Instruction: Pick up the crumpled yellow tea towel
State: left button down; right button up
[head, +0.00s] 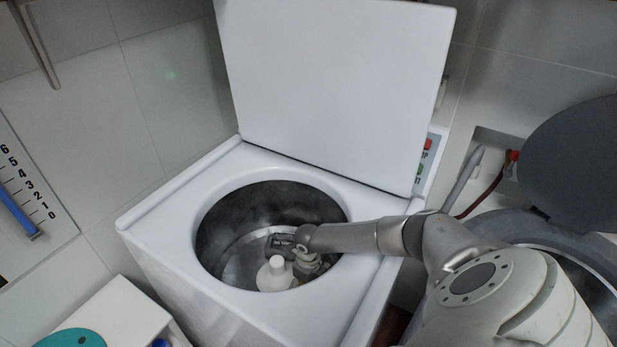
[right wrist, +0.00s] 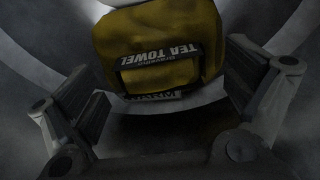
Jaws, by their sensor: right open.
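The yellow tea towel (right wrist: 165,30) shows at the top middle of the right wrist view, a bunched dark-yellow bundle with black "TEA TOWEL" label bands. My right gripper (right wrist: 165,105) is open, with one finger on each side of the picture and the towel ahead between them; I cannot tell whether either finger touches it. In the head view my right arm comes in from the right and the gripper (head: 284,243) is down inside the drum (head: 235,262) of the white washing machine (head: 160,222). The towel cannot be made out in the head view. My left gripper is not in view.
A white central post (head: 275,273) stands in the drum close to the gripper. The machine's lid (head: 335,80) stands open behind, and the drum rim surrounds the arm. A grey round tub (head: 525,228) with a raised dark lid (head: 578,150) is at the right.

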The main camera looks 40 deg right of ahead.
jog(key=shift+f, duration=0.3)
jog(key=c, duration=1.3)
jog(key=shift+o, duration=0.2)
jog(key=shift+r, duration=0.1)
notch_tip(320, 180, up, 10)
notch_tip(320, 180, up, 19)
jog(key=p, duration=1.8)
